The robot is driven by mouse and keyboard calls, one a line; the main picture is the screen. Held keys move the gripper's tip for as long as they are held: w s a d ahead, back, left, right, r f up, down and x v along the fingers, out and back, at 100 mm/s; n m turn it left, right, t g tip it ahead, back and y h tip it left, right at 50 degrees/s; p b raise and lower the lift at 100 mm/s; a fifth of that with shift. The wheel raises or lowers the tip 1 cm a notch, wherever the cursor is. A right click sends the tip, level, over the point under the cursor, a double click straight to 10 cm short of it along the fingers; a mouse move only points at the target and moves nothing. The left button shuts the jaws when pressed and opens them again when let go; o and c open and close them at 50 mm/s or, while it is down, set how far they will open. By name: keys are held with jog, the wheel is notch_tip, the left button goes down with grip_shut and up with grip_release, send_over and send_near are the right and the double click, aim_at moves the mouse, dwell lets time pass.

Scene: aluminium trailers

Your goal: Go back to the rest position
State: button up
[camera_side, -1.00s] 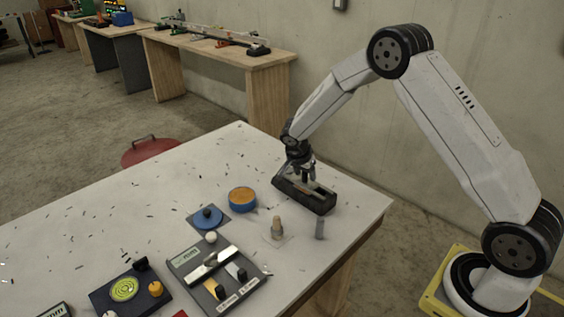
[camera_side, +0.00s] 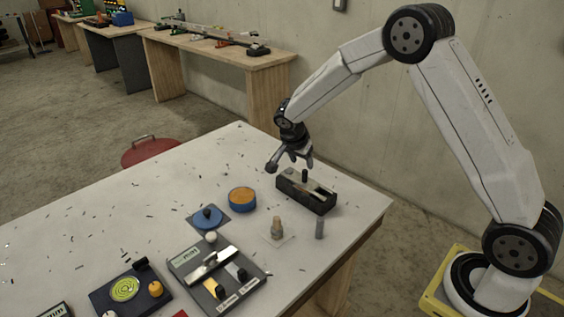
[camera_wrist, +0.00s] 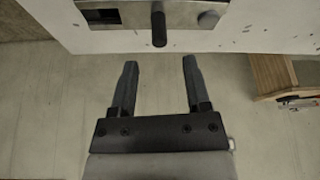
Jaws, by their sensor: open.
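My gripper (camera_side: 290,164) is open and empty in the side view, raised above the table and apart from the dark block-shaped fixture (camera_side: 318,198). A short dark peg (camera_side: 305,176) stands upright on that fixture. In the wrist view my gripper (camera_wrist: 155,72) shows two spread fingers with nothing between them. The fixture (camera_wrist: 186,14) lies at the top edge of that view, and its dark peg (camera_wrist: 159,30) shows beyond the fingertips.
The white table (camera_side: 120,220) holds a blue round container (camera_side: 242,209), a blue knob on a plate (camera_side: 207,215), a small tan figure (camera_side: 277,228), a grey cylinder (camera_side: 320,228) and a panel with levers (camera_side: 217,284). A red stool (camera_side: 151,152) stands behind. The air above the table is clear.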

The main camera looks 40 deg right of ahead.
jog(key=shift+v, duration=0.75)
jog(key=shift+s, duration=0.1)
jog(key=s+a+r+n+t+y, duration=0.1)
jog(key=s+a+n, duration=0.3)
jog(key=s+n, duration=0.4)
jog(key=s+a+r+n+y, duration=0.1)
jog(key=s+a+n+y, duration=0.2)
jog(key=s, duration=1)
jog(key=a+n, duration=0.2)
jog(key=n, duration=0.3)
jog(key=shift+s+t+y, duration=0.2)
jog(key=shift+t+y, duration=0.1)
jog(key=shift+t, duration=0.1)
